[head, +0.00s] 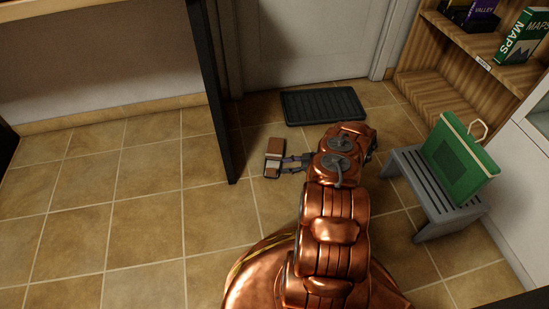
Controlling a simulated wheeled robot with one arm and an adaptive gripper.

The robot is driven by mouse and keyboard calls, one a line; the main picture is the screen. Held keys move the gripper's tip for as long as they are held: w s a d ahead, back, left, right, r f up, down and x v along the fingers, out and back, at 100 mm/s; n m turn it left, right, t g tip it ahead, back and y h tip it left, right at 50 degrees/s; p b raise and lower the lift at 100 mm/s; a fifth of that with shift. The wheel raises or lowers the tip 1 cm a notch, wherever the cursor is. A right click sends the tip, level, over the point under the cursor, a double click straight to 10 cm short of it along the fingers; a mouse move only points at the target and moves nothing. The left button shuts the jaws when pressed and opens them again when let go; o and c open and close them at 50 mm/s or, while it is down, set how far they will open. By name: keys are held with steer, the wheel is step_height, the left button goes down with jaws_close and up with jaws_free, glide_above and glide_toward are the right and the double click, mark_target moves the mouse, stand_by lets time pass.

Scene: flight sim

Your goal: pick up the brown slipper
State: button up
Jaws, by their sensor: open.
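My arm reaches forward from the bottom of the head view, and my gripper (273,159) points left, low over the tiled floor. Its grey finger links are spread and the jaws are open. A small brown, flat-looking shape (275,145) shows right at the fingertips, with grey and pale edges beside it. I cannot tell whether it is the brown slipper or part of the finger pads. No other slipper shows clearly. My arm hides part of the floor in the middle.
A dark doormat (322,106) lies before the door (310,45). A dark upright panel (212,95) stands left of my gripper. A grey slatted stool (428,190) with a green bag (459,160) stands right, near a wooden bookshelf (447,98). Floor at left is clear.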

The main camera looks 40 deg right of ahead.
mark_target(273, 169)
steer(key=shift+s+a+f, duration=0.25)
steer(key=shift+s+f, duration=0.2)
steer(key=shift+f, duration=0.05)
steer(key=shift+a+f, duration=0.15)
steer(key=b+x, duration=0.4)
steer(key=x, duration=0.2)
steer(key=shift+w, duration=0.2)
steer(key=shift+w+a+b, duration=0.3)
steer(key=shift+w+a, duration=0.1)
steer(key=shift+a, duration=0.05)
jaws_close()
